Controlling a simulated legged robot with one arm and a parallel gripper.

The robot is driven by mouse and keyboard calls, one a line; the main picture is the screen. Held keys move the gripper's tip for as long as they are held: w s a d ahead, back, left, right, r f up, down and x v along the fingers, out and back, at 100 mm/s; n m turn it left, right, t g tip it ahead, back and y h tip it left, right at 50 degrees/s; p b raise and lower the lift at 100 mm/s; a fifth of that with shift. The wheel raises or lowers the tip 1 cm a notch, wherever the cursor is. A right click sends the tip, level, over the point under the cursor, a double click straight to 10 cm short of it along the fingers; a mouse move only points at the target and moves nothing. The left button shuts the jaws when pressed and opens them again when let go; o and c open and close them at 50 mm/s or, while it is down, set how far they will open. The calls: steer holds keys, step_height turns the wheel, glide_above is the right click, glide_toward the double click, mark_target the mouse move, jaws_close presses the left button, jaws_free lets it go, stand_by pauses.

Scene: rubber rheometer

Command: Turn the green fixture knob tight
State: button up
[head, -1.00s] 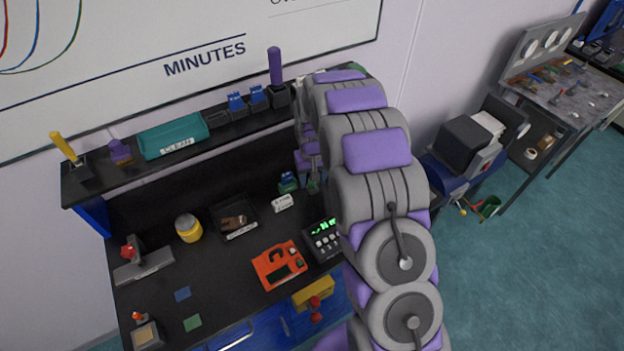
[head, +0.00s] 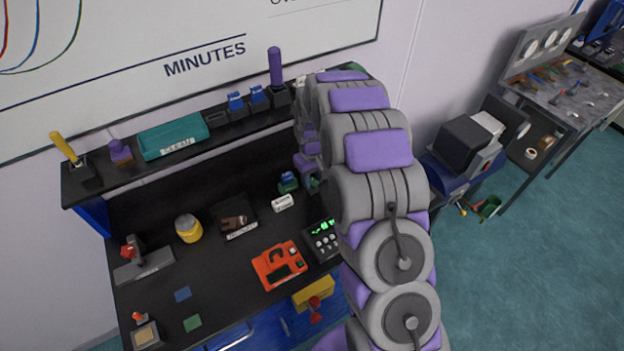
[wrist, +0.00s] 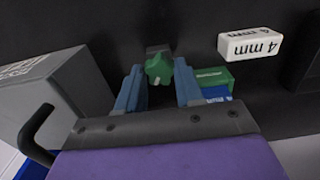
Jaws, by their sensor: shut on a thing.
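The green fixture knob (wrist: 159,68) shows in the wrist view at upper centre, with a pale mark on its face. It sits against a dark grey mount at the dark bench. My gripper (wrist: 157,77) has its two blue fingers on either side of the knob and is shut on it.
A green and blue block (wrist: 214,82) lies close beside the right finger, and shows in the head view (head: 288,183). A white "4 mm" block (wrist: 250,44) is to its right. A grey box (wrist: 60,95) with a black handle stands at left. An orange device (head: 279,265) is on the bench.

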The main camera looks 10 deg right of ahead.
steer(key=m, duration=0.4)
steer(key=shift+m, duration=0.3)
steer(key=m, duration=0.4)
steer(key=shift+m, duration=0.3)
steer(key=m, duration=0.4)
steer(key=shift+m, duration=0.3)
